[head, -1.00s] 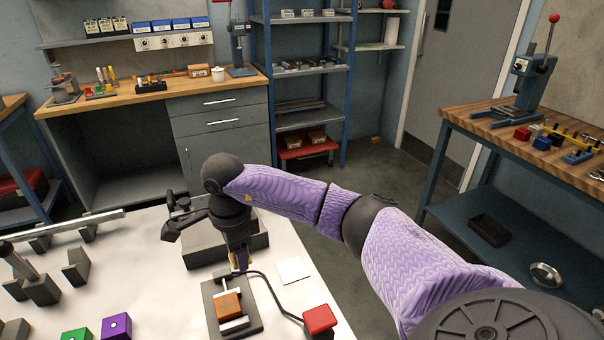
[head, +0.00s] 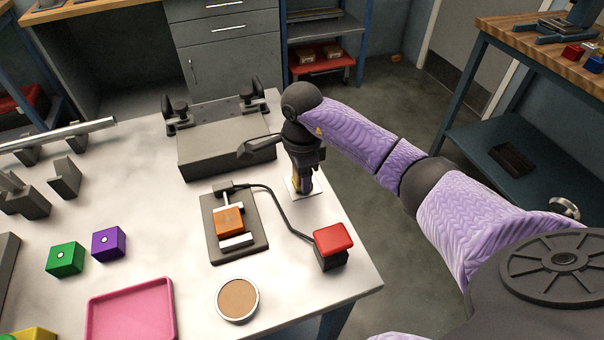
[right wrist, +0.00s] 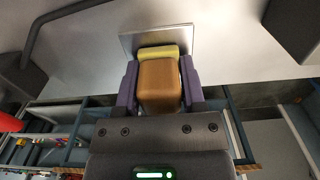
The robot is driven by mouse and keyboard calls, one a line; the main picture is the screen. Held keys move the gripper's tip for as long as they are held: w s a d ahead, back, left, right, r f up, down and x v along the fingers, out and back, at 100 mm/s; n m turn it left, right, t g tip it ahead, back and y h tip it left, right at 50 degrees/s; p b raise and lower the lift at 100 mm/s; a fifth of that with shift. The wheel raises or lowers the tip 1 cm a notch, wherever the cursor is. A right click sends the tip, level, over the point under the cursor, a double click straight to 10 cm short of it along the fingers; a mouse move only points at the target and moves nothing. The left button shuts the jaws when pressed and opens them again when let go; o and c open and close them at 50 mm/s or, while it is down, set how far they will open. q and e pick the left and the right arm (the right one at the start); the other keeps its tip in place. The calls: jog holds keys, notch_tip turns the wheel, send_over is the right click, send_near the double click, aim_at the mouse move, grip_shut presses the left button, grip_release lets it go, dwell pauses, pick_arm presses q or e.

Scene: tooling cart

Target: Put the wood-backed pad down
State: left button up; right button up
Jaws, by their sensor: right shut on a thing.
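My right gripper (head: 302,187) is shut on the wood-backed pad. In the right wrist view its purple fingers (right wrist: 160,92) grip both sides of the brown wooden back (right wrist: 159,82), and the yellow pad face (right wrist: 158,50) shows beyond the wood. The pad is mostly hidden by the gripper in the head view. It is at a thin pale square plate (head: 290,187) near the table's right edge; the plate also shows behind the pad in the right wrist view (right wrist: 185,38). I cannot tell whether pad and plate touch. My left gripper is not in view.
A dark fixture with an orange block (head: 229,221) stands left of the plate, its cable running to a red-topped box (head: 333,240). A large grey block (head: 215,155) is behind. A pink tray (head: 130,312), round dish (head: 237,299), and green (head: 65,258) and purple (head: 108,243) cubes are nearer.

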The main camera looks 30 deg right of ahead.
jog(key=shift+f, duration=0.1)
jog(key=o, duration=0.8)
jog(key=shift+o, duration=1.6)
jog(key=shift+r, duration=0.2)
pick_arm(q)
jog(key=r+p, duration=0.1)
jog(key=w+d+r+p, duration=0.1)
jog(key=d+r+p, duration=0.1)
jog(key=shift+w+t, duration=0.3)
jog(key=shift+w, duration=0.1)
pick_arm(e)
notch_tip(320, 180, up, 12)
